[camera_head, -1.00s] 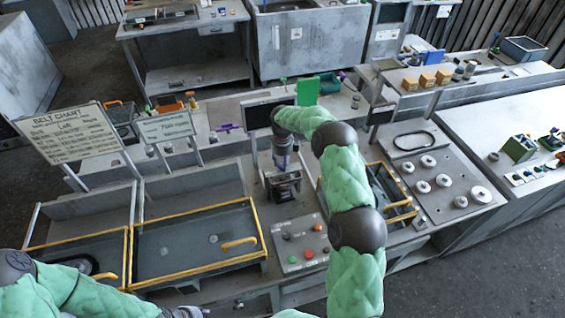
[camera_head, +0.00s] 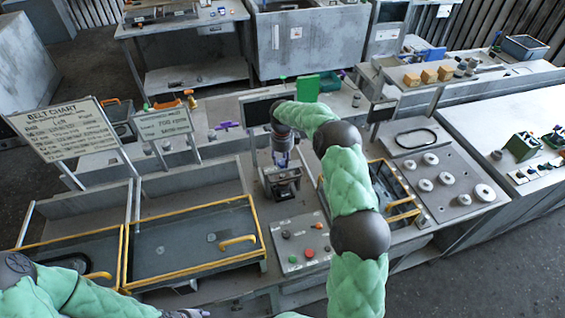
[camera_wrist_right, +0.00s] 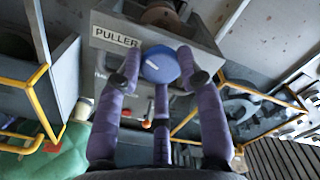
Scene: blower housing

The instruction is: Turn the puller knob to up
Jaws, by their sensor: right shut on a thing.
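The puller knob (camera_wrist_right: 160,64) is blue and round, with a pale mark on its face. It sits on a grey box with a PULLER label (camera_wrist_right: 115,37) in the right wrist view. My right gripper (camera_wrist_right: 160,72) has its purple fingers around the knob, shut on it. In the head view my right gripper (camera_head: 283,160) is at the small puller unit (camera_head: 281,184) in the middle of the bench and hides the knob there. My left gripper (camera_head: 186,313) shows only partly at the bottom edge, away from the puller; its jaws cannot be made out.
A panel with coloured buttons (camera_head: 300,243) lies in front of the puller. A yellow-edged tray (camera_head: 185,250) is to its left and another yellow-railed bay (camera_head: 402,200) to its right. A dark screen (camera_head: 257,110) stands behind.

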